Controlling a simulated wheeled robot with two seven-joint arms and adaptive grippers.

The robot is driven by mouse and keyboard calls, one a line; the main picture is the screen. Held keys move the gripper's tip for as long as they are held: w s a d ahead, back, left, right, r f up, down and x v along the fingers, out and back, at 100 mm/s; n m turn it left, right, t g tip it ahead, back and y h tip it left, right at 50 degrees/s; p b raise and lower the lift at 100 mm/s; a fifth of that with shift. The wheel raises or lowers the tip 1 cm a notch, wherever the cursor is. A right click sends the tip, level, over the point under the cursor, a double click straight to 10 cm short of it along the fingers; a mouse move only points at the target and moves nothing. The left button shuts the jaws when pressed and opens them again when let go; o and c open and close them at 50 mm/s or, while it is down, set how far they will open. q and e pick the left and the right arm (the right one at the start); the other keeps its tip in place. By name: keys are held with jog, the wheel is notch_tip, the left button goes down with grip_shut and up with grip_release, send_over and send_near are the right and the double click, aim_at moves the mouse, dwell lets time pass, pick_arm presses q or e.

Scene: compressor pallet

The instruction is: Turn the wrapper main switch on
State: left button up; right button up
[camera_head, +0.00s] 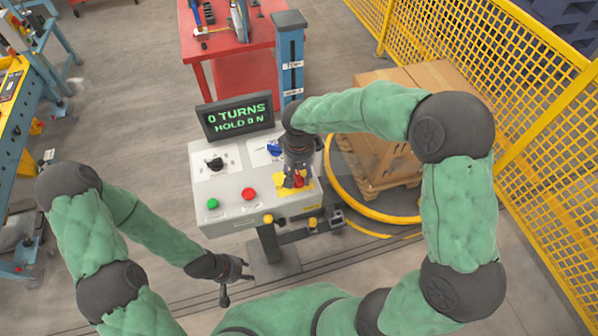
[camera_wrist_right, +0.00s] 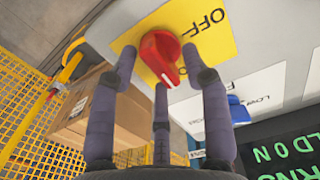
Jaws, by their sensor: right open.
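The main switch is a red rotary knob (camera_head: 299,181) on a yellow plate (camera_head: 281,184) at the right front of the grey control panel (camera_head: 238,187). In the right wrist view the red knob (camera_wrist_right: 163,58) sits beside the word OFF on the yellow plate (camera_wrist_right: 215,48). My right gripper (camera_head: 295,181) is over the knob and partly hides it in the head view. Its fingers (camera_wrist_right: 160,65) are open and spread around the knob; contact cannot be told. My left gripper (camera_head: 238,288) is open and empty, low in front of the panel.
The panel has a green button (camera_head: 212,203), a red button (camera_head: 249,194), a black knob (camera_head: 216,164) and a blue knob (camera_head: 274,149). A display (camera_head: 237,116) reads "0 TURNS HOLD 0 N". Cartons (camera_head: 440,76), a yellow ring (camera_head: 372,213) and yellow fencing (camera_head: 530,110) are right.

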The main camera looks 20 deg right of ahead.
aim_at(299, 174)
notch_tip(299, 174, up, 12)
dwell(0.6)
dwell(0.5)
